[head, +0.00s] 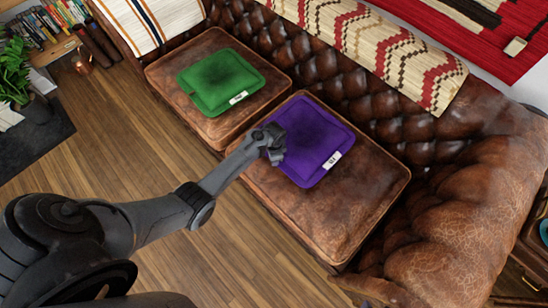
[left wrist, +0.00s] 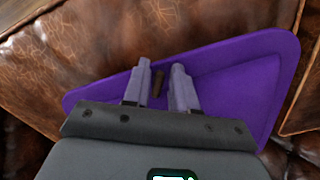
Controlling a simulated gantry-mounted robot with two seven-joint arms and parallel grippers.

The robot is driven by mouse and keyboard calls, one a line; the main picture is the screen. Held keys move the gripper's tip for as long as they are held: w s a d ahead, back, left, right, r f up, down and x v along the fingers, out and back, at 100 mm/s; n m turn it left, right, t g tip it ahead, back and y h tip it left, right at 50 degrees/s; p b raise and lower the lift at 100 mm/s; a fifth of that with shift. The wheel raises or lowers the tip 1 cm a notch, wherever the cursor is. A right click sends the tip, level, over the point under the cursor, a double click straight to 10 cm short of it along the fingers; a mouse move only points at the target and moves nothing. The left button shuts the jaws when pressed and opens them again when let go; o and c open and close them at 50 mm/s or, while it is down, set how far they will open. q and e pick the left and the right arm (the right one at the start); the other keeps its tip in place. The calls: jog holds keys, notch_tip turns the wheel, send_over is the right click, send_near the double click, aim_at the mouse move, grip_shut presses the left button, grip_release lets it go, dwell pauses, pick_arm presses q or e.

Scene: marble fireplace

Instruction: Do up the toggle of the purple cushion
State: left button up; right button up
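The purple cushion (head: 312,143) lies flat on the brown leather seat, with a white label (head: 332,160) near its lower right edge. My left gripper (head: 277,152) is over the cushion's left edge. In the left wrist view the purple cushion (left wrist: 240,75) fills the middle, and the two fingers of my left gripper (left wrist: 160,72) point at its edge, standing apart. A small dark brown toggle (left wrist: 158,84) sits between the fingers, with narrow gaps beside it. Its loop cannot be made out. My right gripper is in neither view.
A green cushion (head: 220,80) with a white label lies on the neighbouring seat. The tufted sofa back (head: 375,95) rises behind the seats, with a patterned throw (head: 390,50) over it. The wooden floor (head: 130,130) in front is clear.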

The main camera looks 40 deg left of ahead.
pick_arm(q)
grip_shut()
jog(key=shift+s+d+r+n+p, duration=0.1)
jog(key=shift+n+p, duration=0.5)
jog(key=shift+d+r+n+p, duration=0.1)
jog(key=shift+n+p, duration=0.5)
jog(key=shift+d+n+p, duration=0.15)
jog(key=shift+n+p, duration=0.65)
jog(key=shift+n, duration=0.4)
jog(key=shift+f+n, duration=0.15)
jog(key=shift+n, duration=0.45)
jog(key=shift+o, duration=1.4)
grip_release()
